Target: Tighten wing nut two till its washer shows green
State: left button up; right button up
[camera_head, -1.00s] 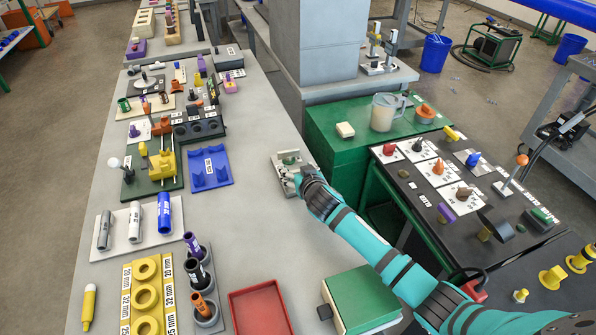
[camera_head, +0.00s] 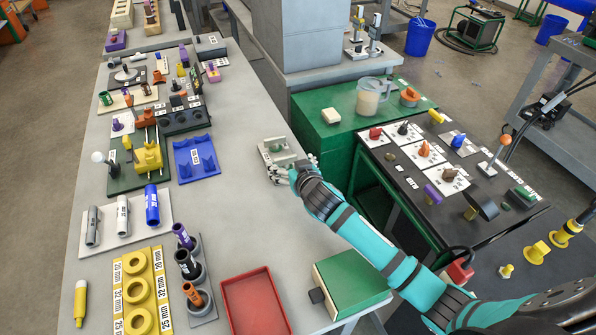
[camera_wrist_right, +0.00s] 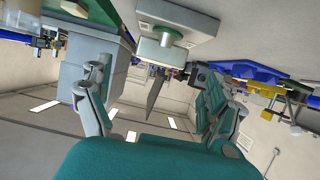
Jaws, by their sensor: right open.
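A small pale grey fixture plate (camera_head: 268,160) with upright grey-green parts stands on the long grey bench. In the right wrist view a plate (camera_wrist_right: 201,22) carries a short pale green cylinder (camera_wrist_right: 172,37), which appears upside down. I cannot make out a wing nut's wings, a number or a green washer there. My right gripper (camera_head: 296,169) is at the plate's lower right edge in the head view. Its two fingers (camera_wrist_right: 152,82) are spread wide with nothing between them; the plate lies beyond their tips. My left gripper is not in view.
A blue holder (camera_head: 196,158) lies left of the fixture. A red tray (camera_head: 255,303) and a green box (camera_head: 352,285) lie nearer the front. A black panel with several knobs (camera_head: 424,150) is at the right. The bench between fixture and red tray is clear.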

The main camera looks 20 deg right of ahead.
jog(key=v, duration=0.6)
jog(key=shift+s+r, duration=0.1)
